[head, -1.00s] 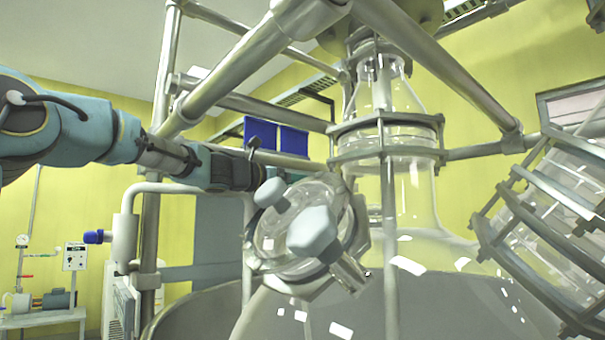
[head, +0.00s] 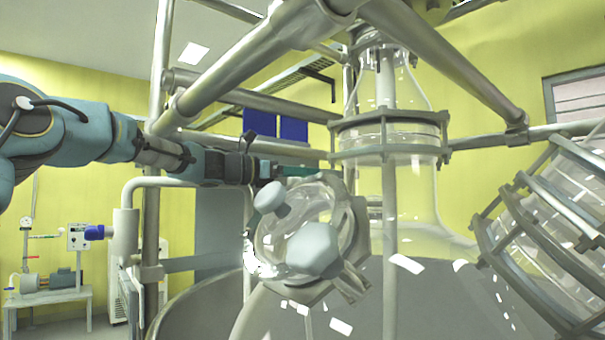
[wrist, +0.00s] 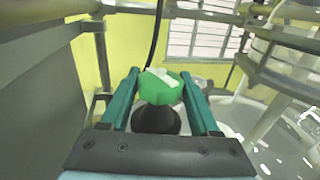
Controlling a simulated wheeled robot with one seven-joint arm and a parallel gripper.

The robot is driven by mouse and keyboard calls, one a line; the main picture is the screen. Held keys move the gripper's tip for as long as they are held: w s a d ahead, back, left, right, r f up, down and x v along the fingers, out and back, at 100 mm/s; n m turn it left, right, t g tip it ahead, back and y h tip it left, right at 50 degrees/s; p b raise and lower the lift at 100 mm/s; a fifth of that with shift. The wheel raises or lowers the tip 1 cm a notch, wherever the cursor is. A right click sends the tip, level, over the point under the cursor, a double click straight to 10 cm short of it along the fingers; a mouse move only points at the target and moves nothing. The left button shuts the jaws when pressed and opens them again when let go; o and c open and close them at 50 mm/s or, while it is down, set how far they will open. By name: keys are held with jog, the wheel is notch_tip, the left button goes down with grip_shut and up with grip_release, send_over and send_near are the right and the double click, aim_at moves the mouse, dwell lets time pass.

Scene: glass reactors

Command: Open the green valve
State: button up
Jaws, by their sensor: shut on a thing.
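The green valve (wrist: 160,90) shows in the middle of the wrist view, a green knob with a pale piece on top and a dark conical part below it. My gripper (wrist: 160,76) has its two teal fingers on either side of the valve and is shut on it. In the head view my gripper (head: 297,169) reaches in from the left, level with the upper edge of a round glass port. The valve cannot be made out in the head view.
The glass port (head: 305,225) with grey knobs (head: 314,250) is just below my gripper. Metal frame bars (head: 260,55) cross above my arm. A large glass vessel (head: 420,205) stands to the right, and a caged glass cylinder (head: 555,220) at far right.

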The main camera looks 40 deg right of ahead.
jog(key=c, duration=0.5)
jog(key=shift+f+n+t+b, duration=0.2)
jog(key=shift+n+t+b, duration=0.15)
jog(key=shift+b, duration=0.45)
jog(key=n+t+b, duration=0.2)
jog(key=t+b, duration=0.2)
jog(key=shift+s+h, duration=0.1)
jog(key=shift+h, duration=0.3)
jog(key=shift+n+t+b, duration=0.65)
jog(key=shift+t+b, duration=0.1)
jog(key=shift+t, duration=0.1)
jog(key=shift+r+n+t, duration=0.2)
jog(key=shift+n+t, duration=0.3)
jog(key=shift+t, duration=0.2)
jog(key=o, duration=1.1)
jog(key=shift+o, duration=0.2)
